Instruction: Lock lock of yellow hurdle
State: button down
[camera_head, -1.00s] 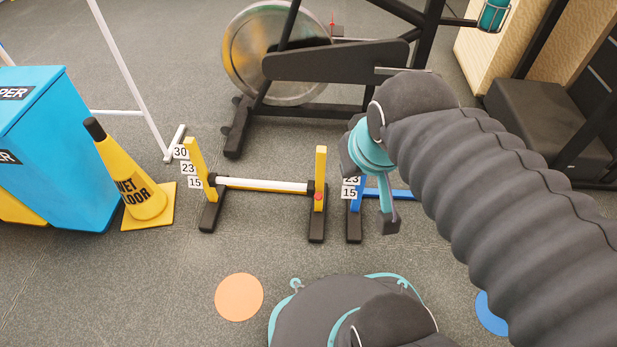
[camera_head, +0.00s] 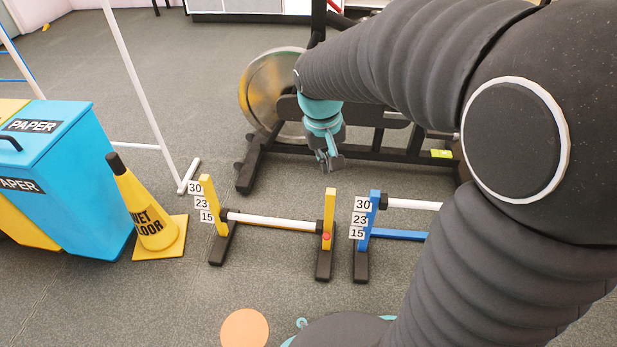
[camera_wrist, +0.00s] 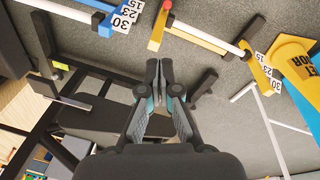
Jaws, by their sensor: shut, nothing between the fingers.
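The yellow hurdle (camera_head: 329,220) stands on the floor in the middle of the head view. It has two yellow posts on black feet, a white bar (camera_head: 272,222) across them and number labels 30, 23 and 15 at its left post. A small red lock (camera_head: 326,236) shows on its right post. In the wrist view the yellow hurdle (camera_wrist: 160,22) lies at the top, with its white bar running to the right. My gripper (camera_head: 330,163) is shut and empty, above and behind the right post, apart from it. Its fingertips (camera_wrist: 159,68) meet in the wrist view.
A blue hurdle (camera_head: 372,222) stands close on the right. A yellow wet-floor cone (camera_head: 147,210) and a blue paper bin (camera_head: 85,165) stand left. A black exercise bike (camera_head: 250,165) is behind the hurdles. Open floor lies in front, with an orange disc (camera_head: 245,328).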

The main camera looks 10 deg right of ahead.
aim_at(327, 236)
jog(key=w+a+f+g+h+p, duration=0.1)
jog(key=w+f, duration=0.3)
jog(key=f, duration=0.3)
jog(key=w+a+f+g+p, duration=0.1)
jog(key=w+f, duration=0.3)
jog(key=f, duration=0.3)
jog(key=w+a+f+n+g+h+p, duration=0.1)
jog(key=w+a+f+g, duration=0.1)
jog(key=f, duration=0.5)
jog(key=shift+w+f+h+p, duration=0.3)
jog(key=shift+w+f, duration=0.05)
jog(key=shift+w, duration=0.55)
jog(key=x, duration=1)
jog(key=shift+a+b, duration=0.1)
jog(key=shift+b, duration=0.25)
jog(key=shift+s+d+f, duration=0.25)
jog(key=shift+s+f, duration=0.05)
jog(key=shift+s, duration=0.25)
jog(key=shift+s+d+f, duration=0.25)
jog(key=shift+s, duration=0.35)
jog(key=shift+s+d+f, duration=0.2)
jog(key=shift+s+f, duration=0.1)
jog(key=shift+s, duration=0.25)
jog(key=shift+s, duration=0.15)
